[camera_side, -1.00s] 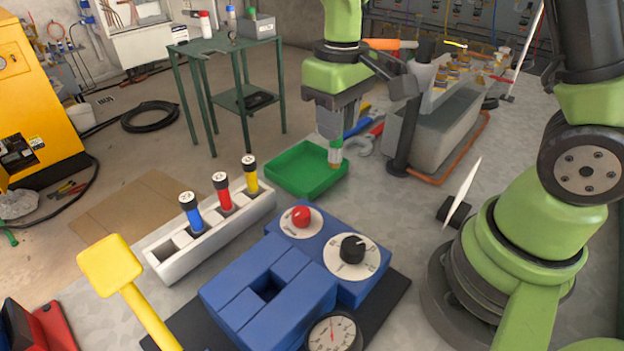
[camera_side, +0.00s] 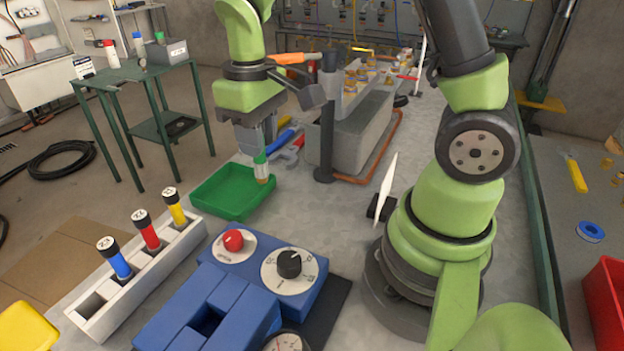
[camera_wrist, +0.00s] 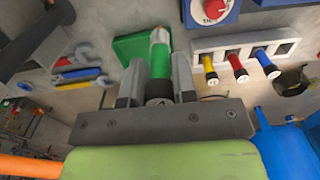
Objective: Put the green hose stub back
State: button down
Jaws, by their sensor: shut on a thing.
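My gripper (camera_side: 259,148) is shut on the green hose stub (camera_side: 261,163), which hangs upright with its pale end downward. In the wrist view the green stub (camera_wrist: 160,58) sits between the two fingers, its dark labelled cap toward me. The stub is at the right part of the green tray (camera_side: 210,204); I cannot tell whether its lower end touches the tray. A white rack (camera_side: 100,318) holds a blue stub (camera_side: 117,262), a red stub (camera_side: 148,234) and a yellow stub (camera_side: 176,211). An empty slot (camera_side: 91,304) shows at its near end.
A blue block fixture with a red button (camera_side: 233,240) and a black dial (camera_side: 289,263) stands in front of the tray. A dark post (camera_side: 326,130) and a grey trough (camera_side: 365,130) stand right of my gripper. Wrenches (camera_side: 290,150) lie behind the tray.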

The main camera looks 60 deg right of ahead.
notch_tip(320, 180, up, 5)
jog(key=shift+d+r, duration=0.15)
jog(key=s+d+m, duration=0.4)
jog(key=s+d, duration=0.2)
jog(key=d, duration=0.4)
jog(key=s+d+m, duration=0.5)
jog(key=d, duration=0.5)
jog(key=shift+s+d+f, duration=0.1)
jog(key=shift+f, duration=2.8)
jog(key=shift+s+d+f, duration=0.15)
jog(key=shift+f, duration=2.7)
jog(key=shift+s+d+f, duration=0.1)
jog(key=shift+f, duration=2.8)
jog(key=shift+f, duration=0.1)
jog(key=c, duration=0.9)
grip_release()
